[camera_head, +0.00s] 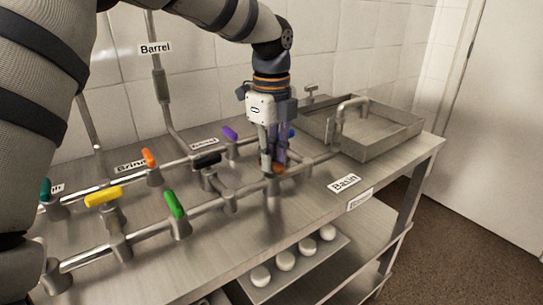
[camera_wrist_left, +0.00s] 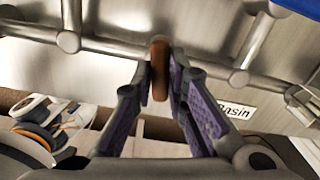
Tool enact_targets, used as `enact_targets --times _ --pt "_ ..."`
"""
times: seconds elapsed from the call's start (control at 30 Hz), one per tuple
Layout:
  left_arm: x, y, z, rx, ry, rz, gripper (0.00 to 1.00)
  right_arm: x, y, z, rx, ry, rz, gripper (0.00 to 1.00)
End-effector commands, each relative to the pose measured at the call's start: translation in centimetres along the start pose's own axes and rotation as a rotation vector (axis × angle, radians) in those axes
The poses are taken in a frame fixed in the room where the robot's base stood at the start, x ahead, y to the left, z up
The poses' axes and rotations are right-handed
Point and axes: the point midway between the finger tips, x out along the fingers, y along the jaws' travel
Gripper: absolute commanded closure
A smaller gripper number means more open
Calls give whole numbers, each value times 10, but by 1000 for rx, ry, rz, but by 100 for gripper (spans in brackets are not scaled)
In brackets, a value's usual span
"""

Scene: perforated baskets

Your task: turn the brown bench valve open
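The brown bench valve handle (camera_wrist_left: 159,68) stands between the two fingertips of my left gripper (camera_wrist_left: 160,82) in the left wrist view. The fingers straddle it, with a narrow gap showing beside the handle. In the head view my left gripper (camera_head: 273,166) points down over the pipe near the basin, and only a small orange-brown bit of the valve (camera_head: 278,169) shows at the fingertips; the rest is hidden by the fingers. My right gripper is not in view.
Other valves stand on the bench pipes: green (camera_head: 175,206), yellow (camera_head: 103,197), orange (camera_head: 149,158), black (camera_head: 207,160) and purple (camera_head: 230,133). A metal basin (camera_head: 385,140) with a tap (camera_head: 340,118) is at right. The Basin label (camera_head: 344,183) lies on the bench in front.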

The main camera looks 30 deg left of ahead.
Motion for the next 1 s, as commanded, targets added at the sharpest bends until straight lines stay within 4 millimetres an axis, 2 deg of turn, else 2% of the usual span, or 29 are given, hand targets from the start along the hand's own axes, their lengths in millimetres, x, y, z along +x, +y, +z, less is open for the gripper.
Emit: enact_targets --times 0.47,1.0 --pt "0 0 0 -65 0 0 100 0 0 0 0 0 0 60" --pt "0 0 0 -525 -1 1 100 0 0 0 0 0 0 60"
